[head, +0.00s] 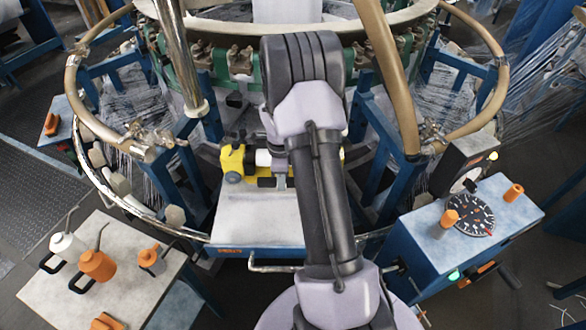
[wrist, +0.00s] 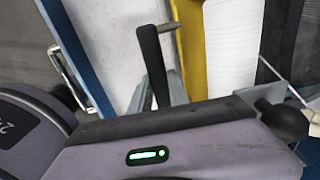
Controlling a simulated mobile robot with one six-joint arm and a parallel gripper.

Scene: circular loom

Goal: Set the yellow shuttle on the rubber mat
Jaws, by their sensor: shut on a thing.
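The yellow shuttle (head: 234,160) stands at the back of a pale blue-edged work plate (head: 255,222) in front of the loom ring. It carries a white bobbin (head: 263,157), and its right part is mostly behind my arm. My gripper (head: 279,178) points down at its near side, shut. I cannot clearly identify the rubber mat; a dark textured floor covering (head: 40,190) lies at the left.
A grey side table (head: 110,265) at lower left holds oil cans (head: 97,265). A blue control box (head: 470,235) with a dial and orange knobs stands at right. Tan curved tubes and blue posts flank the work plate. The plate's front is clear.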

